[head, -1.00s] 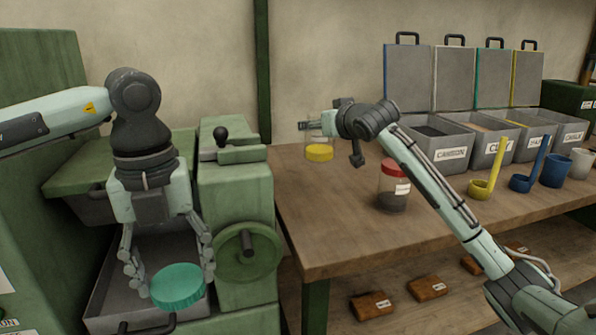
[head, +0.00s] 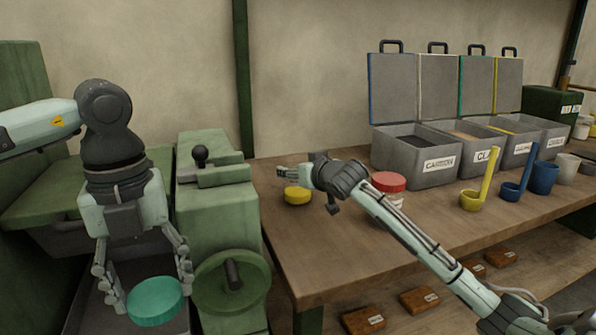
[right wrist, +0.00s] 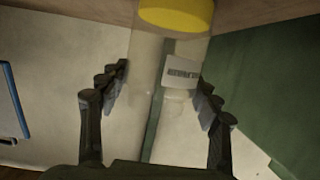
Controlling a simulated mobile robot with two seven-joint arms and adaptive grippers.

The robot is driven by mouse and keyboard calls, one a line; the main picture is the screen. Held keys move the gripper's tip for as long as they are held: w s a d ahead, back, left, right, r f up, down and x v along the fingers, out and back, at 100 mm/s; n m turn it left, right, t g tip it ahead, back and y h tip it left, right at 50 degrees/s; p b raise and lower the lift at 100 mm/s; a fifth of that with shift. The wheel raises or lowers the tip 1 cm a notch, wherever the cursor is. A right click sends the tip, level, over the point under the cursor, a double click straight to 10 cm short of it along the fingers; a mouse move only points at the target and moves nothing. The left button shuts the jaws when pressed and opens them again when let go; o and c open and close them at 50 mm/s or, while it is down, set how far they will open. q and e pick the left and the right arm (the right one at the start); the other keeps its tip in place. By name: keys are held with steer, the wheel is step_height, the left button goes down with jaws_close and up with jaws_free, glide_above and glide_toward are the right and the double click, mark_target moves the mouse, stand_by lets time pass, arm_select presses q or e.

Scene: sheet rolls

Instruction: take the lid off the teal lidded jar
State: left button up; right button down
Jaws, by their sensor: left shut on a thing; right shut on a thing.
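A ribbed teal lid (head: 155,302) sits between the fingers of my left gripper (head: 151,299), at lower left in the head view. That gripper is shut on it, above a grey tray. I cannot tell whether any jar is under the lid. My right gripper (head: 287,172) is over the left part of the table. In the right wrist view its fingers (right wrist: 165,77) are on both sides of a clear jar with a white label (right wrist: 181,73). The jar has a yellow end (right wrist: 178,12), which also shows below the gripper in the head view (head: 298,194).
A red-lidded jar (head: 388,181) stands behind my right forearm, partly hidden. Open labelled bins (head: 422,178), a yellow scoop (head: 478,190), a blue scoop (head: 517,190) and cups fill the right side. A green machine with a handwheel (head: 231,280) stands left of the wooden table (head: 310,262).

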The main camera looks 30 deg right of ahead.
steer(key=shift+f, duration=0.15)
steer(key=shift+f, duration=0.1)
steer(key=shift+c, duration=1.9)
jaws_free()
steer(key=shift+f, duration=0.1)
